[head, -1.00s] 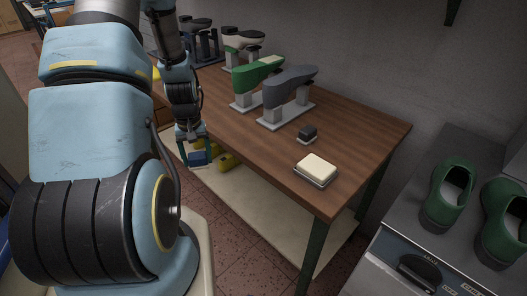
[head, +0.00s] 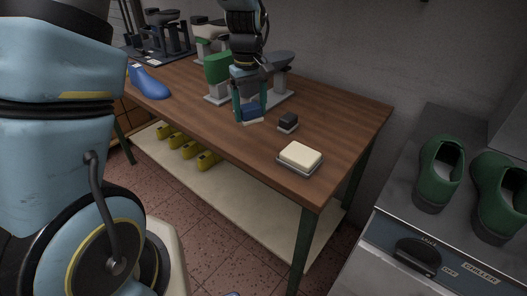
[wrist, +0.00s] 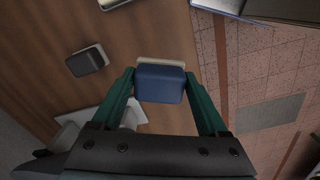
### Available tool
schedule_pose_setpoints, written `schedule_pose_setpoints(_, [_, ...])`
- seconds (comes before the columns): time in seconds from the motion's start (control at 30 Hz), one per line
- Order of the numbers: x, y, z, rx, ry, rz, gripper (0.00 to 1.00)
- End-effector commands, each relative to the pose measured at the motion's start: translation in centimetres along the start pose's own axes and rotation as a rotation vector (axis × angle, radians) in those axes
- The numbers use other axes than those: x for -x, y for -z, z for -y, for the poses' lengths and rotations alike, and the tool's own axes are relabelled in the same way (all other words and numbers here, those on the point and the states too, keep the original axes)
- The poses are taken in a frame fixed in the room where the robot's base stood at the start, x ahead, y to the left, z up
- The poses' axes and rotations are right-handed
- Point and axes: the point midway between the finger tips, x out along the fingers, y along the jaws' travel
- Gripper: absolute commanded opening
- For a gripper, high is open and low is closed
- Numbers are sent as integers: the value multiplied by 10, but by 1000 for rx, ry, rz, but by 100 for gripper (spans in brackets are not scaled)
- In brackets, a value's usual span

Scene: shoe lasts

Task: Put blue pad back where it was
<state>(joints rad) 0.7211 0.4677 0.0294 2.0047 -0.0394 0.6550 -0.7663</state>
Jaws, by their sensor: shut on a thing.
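The blue pad (wrist: 160,84) is a small blue block with a pale layer on its far side, held between the green fingers of my gripper (wrist: 162,92) in the wrist view. In the head view my gripper (head: 250,108) is shut on the blue pad (head: 250,112) over the wooden table, left of a small dark pad. I cannot tell whether the pad touches the table. The dark pad (head: 288,121) sits on a small light base; it also shows in the wrist view (wrist: 87,61). A cream pad (head: 300,156) lies in a grey tray near the table's front corner.
Green (head: 217,70) and grey (head: 280,60) shoe lasts on stands are behind my gripper. A blue last (head: 149,82) lies at the table's left. Yellow lasts (head: 184,146) are on the lower shelf. Green shoes (head: 440,168) stand on the chiller at right. The tabletop's front middle is clear.

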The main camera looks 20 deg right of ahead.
Motion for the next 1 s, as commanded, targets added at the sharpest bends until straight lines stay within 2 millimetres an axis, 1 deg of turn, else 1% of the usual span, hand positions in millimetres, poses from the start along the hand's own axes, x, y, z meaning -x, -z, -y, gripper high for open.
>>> schedule_pose_setpoints(0.03, [4,-9,-10,-3,-3,-1,25])
schedule_pose_setpoints(0.1, [10,-18,-20,3,-5,1,25])
schedule_pose_setpoints(0.17, [14,-24,-24,7,-4,3,25])
schedule_pose_setpoints(0.23, [12,-27,-27,10,-2,6,25])
schedule_pose_setpoints(0.27, [9,-28,-27,12,-1,7,25])
schedule_pose_setpoints(0.5, [-30,-29,-26,12,-1,8,25])
schedule_pose_setpoints(0.67, [-45,-28,-27,12,-2,7,25])
schedule_pose_setpoints(0.9, [-78,-28,-25,13,-2,8,25])
schedule_pose_setpoints(1.0, [-82,-28,-26,13,-5,5,25])
